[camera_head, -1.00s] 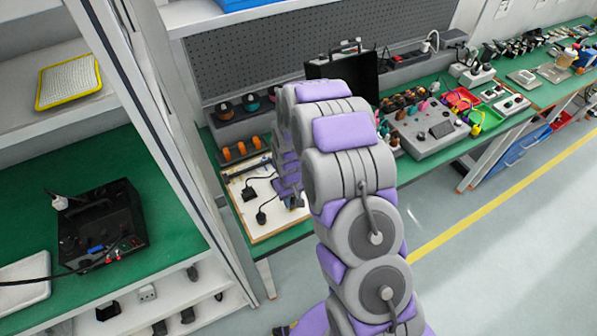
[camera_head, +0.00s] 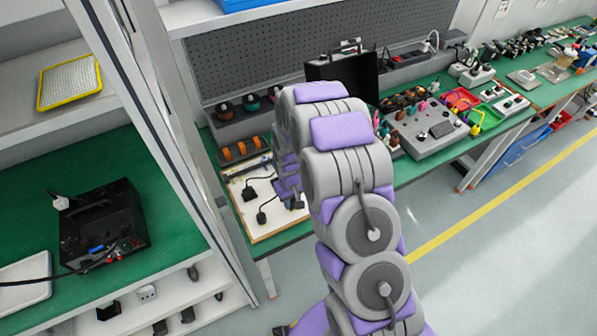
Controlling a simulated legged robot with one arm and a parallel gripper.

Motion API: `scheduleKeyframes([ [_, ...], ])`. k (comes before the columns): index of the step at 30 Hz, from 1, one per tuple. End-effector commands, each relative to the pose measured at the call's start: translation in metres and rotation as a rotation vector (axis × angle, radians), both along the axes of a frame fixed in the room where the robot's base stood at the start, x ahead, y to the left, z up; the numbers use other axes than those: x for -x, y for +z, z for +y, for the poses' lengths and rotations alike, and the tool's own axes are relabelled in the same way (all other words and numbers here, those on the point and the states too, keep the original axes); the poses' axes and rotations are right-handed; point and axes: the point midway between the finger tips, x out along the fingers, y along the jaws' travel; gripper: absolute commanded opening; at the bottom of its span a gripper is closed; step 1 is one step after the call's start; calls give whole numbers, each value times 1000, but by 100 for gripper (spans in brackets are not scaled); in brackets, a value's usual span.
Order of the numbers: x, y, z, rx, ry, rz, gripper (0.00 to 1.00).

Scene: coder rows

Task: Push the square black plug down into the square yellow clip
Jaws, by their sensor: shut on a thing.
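My gripper (camera_head: 290,199) is at the far end of my purple and grey arm, over the right part of a pale board (camera_head: 268,228) with a wooden rim. My arm hides most of it. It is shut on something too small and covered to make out. Two black plug-like pieces with black cables lie on the board to the left of my gripper, one farther back (camera_head: 250,194) and one nearer (camera_head: 261,217). I cannot tell whether either is square. I cannot make out the square yellow clip; the board's right part is hidden behind my arm.
The board lies on a green bench. Orange rolls (camera_head: 241,150) stand behind it. An open black case (camera_head: 345,70) and a grey control panel (camera_head: 432,128) are on the bench to the right. A shelf post stands close on the left.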

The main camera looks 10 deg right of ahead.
Motion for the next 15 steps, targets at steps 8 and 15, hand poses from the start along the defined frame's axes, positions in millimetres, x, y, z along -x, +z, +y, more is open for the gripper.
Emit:
scheduleKeyframes([
  [8, 0, -2, 0, 0, 0, 0, 30],
  [15, 0, -2, 0, 0, 0, 0, 53],
])
